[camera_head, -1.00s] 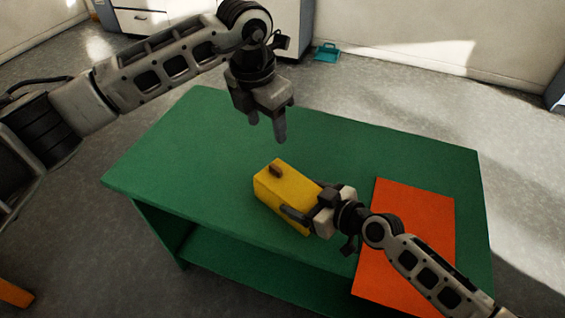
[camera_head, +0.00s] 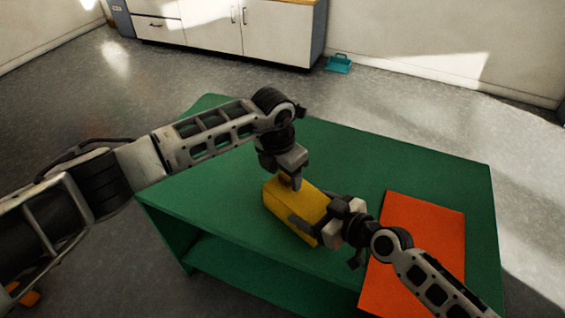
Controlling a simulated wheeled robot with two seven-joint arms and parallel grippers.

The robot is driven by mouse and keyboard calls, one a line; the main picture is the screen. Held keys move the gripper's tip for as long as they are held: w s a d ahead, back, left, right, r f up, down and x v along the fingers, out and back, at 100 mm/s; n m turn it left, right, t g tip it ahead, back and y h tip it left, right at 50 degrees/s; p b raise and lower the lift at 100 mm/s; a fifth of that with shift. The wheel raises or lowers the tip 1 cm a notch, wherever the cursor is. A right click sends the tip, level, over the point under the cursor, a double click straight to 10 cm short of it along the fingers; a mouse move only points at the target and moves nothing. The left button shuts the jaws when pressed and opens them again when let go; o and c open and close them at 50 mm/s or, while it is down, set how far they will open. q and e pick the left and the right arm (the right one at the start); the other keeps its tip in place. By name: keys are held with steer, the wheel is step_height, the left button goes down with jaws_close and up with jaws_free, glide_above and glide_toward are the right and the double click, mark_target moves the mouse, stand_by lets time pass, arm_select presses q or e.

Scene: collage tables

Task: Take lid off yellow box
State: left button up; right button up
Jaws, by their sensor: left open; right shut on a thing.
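The yellow box (camera_head: 285,213) sits on the green table (camera_head: 345,150) near its middle. My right gripper (camera_head: 312,223) is shut on the near right end of the box, with one finger along its front side. My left gripper (camera_head: 291,184) is open and points down at the far part of the box top. Its fingers hide the brown knob on the lid, so I cannot tell whether they touch it. The lid appears to lie on the box; its seam is too small to make out.
An orange sheet (camera_head: 425,245) lies on the table's right part, beneath my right arm. The table's far right area is clear. White cabinets (camera_head: 270,35) and a teal dustpan-like item (camera_head: 339,64) stand on the floor behind.

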arm_select(q)
steer(key=shift+f, duration=0.15)
steer(key=c, duration=1.2)
steer(key=shift+r, duration=0.2)
steer(key=shift+r, duration=1.05)
steer(key=shift+r, duration=0.1)
steer(key=shift+d+r, duration=0.1)
steer(key=shift+r, duration=1.85)
jaws_close()
steer(key=shift+d, duration=0.1)
arm_select(e)
steer(key=o, duration=1.4)
steer(key=shift+f, duration=0.1)
